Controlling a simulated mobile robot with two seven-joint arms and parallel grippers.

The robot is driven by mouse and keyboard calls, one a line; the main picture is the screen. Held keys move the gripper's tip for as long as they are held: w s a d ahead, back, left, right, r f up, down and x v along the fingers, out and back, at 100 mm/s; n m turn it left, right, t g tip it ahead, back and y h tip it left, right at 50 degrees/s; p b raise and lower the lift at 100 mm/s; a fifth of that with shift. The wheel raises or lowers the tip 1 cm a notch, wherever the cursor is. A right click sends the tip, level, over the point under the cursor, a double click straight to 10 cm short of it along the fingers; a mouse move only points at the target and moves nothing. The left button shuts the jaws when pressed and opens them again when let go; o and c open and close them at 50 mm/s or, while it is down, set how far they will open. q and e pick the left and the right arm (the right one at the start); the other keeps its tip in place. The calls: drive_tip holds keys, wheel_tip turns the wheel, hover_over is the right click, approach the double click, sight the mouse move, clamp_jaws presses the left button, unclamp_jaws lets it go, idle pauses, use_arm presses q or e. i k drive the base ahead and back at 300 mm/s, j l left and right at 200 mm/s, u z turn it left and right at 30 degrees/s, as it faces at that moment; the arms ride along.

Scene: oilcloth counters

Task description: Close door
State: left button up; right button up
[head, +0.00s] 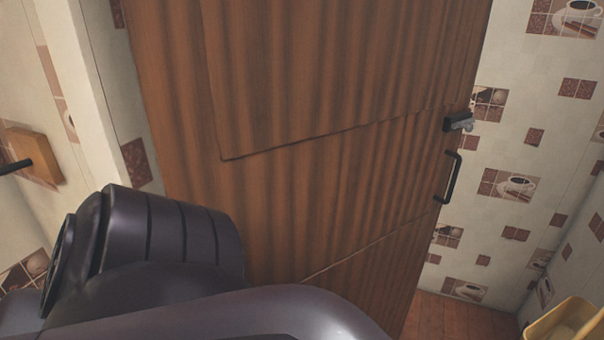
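A brown wooden door (300,110) fills the middle of the head view and slants across it. A dark bar handle (449,178) is on its right edge, with a dark and grey latch piece (458,122) above the handle. Wall and floor show past that right edge. My dark arm crosses the lower left, in front of the lower part of the door. I cannot tell whether it touches the door. Neither gripper shows in this view.
Tiled wall (535,150) with cup pictures stands to the right of the door. Reddish floor (450,318) shows at the lower right, with part of a yellow object (566,322) in the corner. A wooden block with a dark bar (35,157) is at the left.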

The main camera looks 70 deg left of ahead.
sight(322, 130)
drive_tip(key=k+u, duration=0.1)
drive_tip(key=u, duration=0.35)
drive_tip(key=k+u, duration=0.15)
drive_tip(key=u, duration=0.25)
drive_tip(key=k+u, duration=0.1)
drive_tip(key=u, duration=0.35)
